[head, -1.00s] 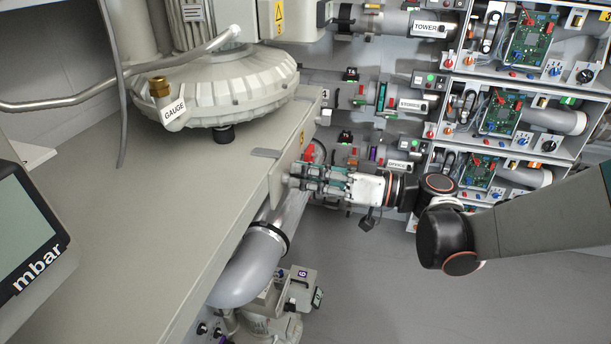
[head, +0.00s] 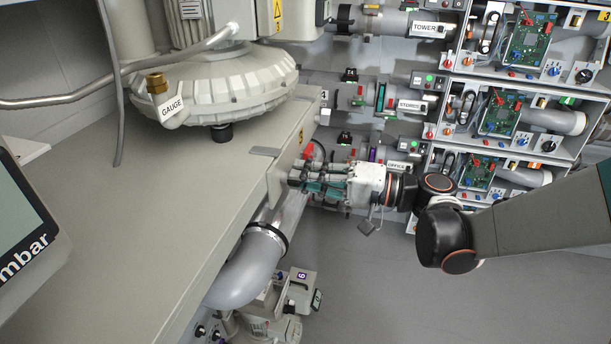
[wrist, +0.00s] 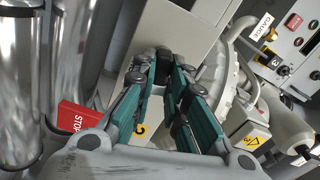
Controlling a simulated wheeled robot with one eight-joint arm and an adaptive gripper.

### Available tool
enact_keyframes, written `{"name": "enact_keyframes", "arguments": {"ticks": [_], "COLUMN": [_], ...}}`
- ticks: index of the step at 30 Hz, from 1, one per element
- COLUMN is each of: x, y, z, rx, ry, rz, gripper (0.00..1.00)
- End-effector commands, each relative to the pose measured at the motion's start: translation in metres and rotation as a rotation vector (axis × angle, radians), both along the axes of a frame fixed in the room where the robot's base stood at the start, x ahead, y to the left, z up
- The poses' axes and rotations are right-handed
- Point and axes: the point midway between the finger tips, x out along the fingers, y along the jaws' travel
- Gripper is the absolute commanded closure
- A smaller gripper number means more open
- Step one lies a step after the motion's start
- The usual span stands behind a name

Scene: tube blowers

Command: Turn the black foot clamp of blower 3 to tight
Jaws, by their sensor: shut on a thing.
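Blower 3 (head: 215,90) is the large pale ribbed housing on the bench; it also shows in the wrist view (wrist: 218,72). My gripper (head: 294,177) is at the right end face of the bench, pointing left. In the wrist view my gripper's (wrist: 163,62) teal fingers close in on a small dark piece, seemingly the black foot clamp (wrist: 163,51), against a pale grey plate. The fingers hide most of it, and its tight or loose setting cannot be read. In the head view the clamp is hidden behind the fingers.
The bench top (head: 170,220) lies left of my gripper. A grey pipe elbow (head: 240,275) hangs below it. A red STOP box (wrist: 77,117) is near my fingers in the wrist view. Racks with circuit boards (head: 490,120) stand at the right. The floor at lower right is clear.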

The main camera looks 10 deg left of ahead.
Motion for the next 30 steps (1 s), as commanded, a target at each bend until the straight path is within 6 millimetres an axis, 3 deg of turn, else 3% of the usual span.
{"name": "enact_keyframes", "arguments": {"ticks": [12, 29, 30], "x": [0.0004, 0.0003, 0.0003], "y": [-0.0002, -0.0003, -0.0003], "z": [-0.0034, -0.0037, -0.0038], "rx": [0.014, 0.016, 0.016], "ry": [0.199, 0.230, 0.230], "rz": [0.000, 0.000, 0.000], "gripper": [1.00, 1.00, 0.84]}}
